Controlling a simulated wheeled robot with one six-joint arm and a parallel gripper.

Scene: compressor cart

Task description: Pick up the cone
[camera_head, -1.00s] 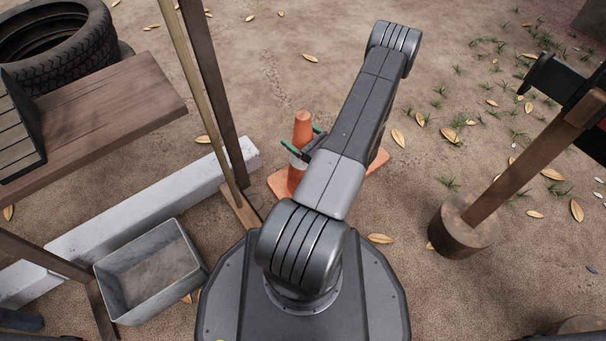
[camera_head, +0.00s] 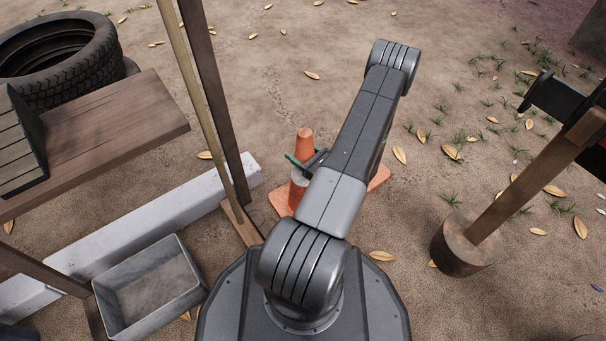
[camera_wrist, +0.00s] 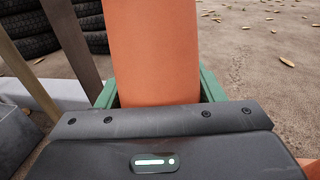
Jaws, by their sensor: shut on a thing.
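The orange traffic cone (camera_head: 304,146) with a pale band and a square orange base stands upright just beyond my base in the head view. Part of it and its base is hidden behind my arm. My gripper (camera_head: 305,160) is around the cone at mid height, its green fingers on either side. In the wrist view the cone (camera_wrist: 152,50) fills the middle, between the green fingers of my gripper (camera_wrist: 158,92). My gripper is shut on the cone. I cannot tell whether the base touches the ground.
A pale concrete beam (camera_head: 150,218) and a grey bin (camera_head: 150,285) lie to the left, near wooden posts (camera_head: 208,90). A wooden bench (camera_head: 110,125) and tyres (camera_head: 60,50) are at upper left. A post in a round block (camera_head: 465,245) stands right. Leafy dirt beyond is open.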

